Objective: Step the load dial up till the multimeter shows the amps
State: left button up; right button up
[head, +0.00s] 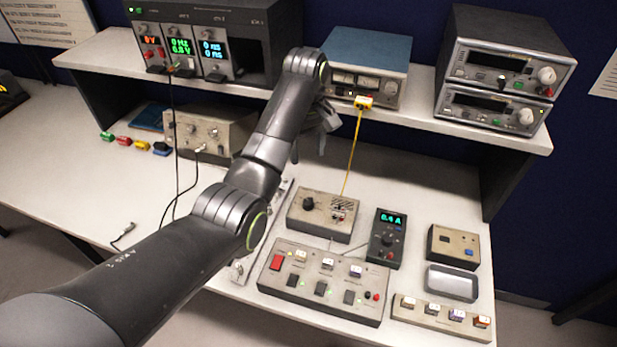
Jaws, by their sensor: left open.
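A dark handheld multimeter (385,251) lies on the bench right of centre. Its green display reads about 0.4 A. Left of it is a beige box (336,228) with a black dial (309,203) on its top left and a small terminal area at its right. The dial's pointer mark is too small to read. My left gripper (325,122) is open and apart from the dial, above and beyond the box near the shelf edge. My left forearm partly hides it. My right gripper is not in view.
A yellow lead (352,150) runs from the shelf instrument (368,65) to the beige box. A panel with switches (325,283) lies in front. A grey tray (452,284) and a button strip (442,318) are at right. The shelf (430,118) overhangs the bench.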

pick_arm(q)
jog(key=w, duration=0.1)
jog(key=b, duration=0.3)
send_over(308, 201)
notch_tip(308, 201, down, 10)
jog(key=shift+f, duration=0.1)
notch_tip(308, 201, down, 5)
jog(key=shift+f+p, duration=0.1)
jog(key=shift+p, duration=0.25)
jog(key=shift+f, duration=0.4)
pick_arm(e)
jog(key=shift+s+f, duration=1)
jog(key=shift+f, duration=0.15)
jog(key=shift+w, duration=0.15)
